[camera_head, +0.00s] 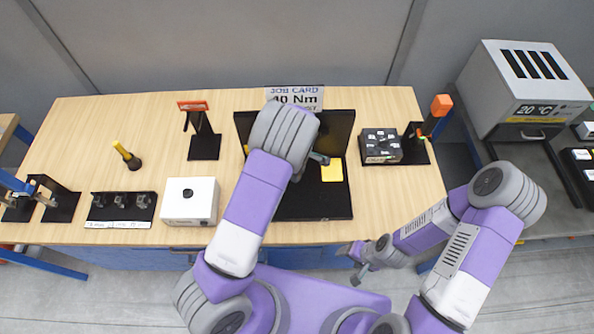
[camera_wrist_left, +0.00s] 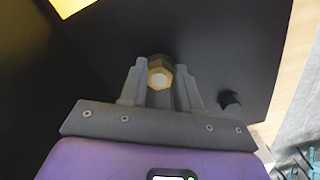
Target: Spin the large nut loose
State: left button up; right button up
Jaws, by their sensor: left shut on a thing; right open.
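In the left wrist view, a brass-coloured hexagonal nut (camera_wrist_left: 160,72) with a pale centre sits between the fingertips of my left gripper (camera_wrist_left: 160,85). The fingers are shut on its sides, against a black panel (camera_wrist_left: 235,60). In the head view the nut is hidden behind my left arm, and so is most of that gripper. The black fixture (camera_head: 338,128) stands behind the arm, its base (camera_head: 315,207) on the table. My right gripper (camera_head: 360,272) is open and empty, low in front of the table's front edge.
A yellow pad (camera_head: 332,170) lies on the fixture base. On the wooden table (camera_head: 150,110) are a white box (camera_head: 189,201), a black rack (camera_head: 121,208), a yellow-handled tool (camera_head: 127,155), an orange-topped stand (camera_head: 204,145) and a dark box (camera_head: 380,146). A grey oven (camera_head: 525,90) stands right.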

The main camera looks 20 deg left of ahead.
pick_arm(q)
jog(key=shift+s+f, duration=0.15)
dwell(0.3)
jog(key=o, duration=1.1)
jog(key=shift+c, duration=0.2)
jog(key=shift+r, duration=0.2)
notch_tip(320, 180, up, 7)
jog(key=shift+r, duration=0.15)
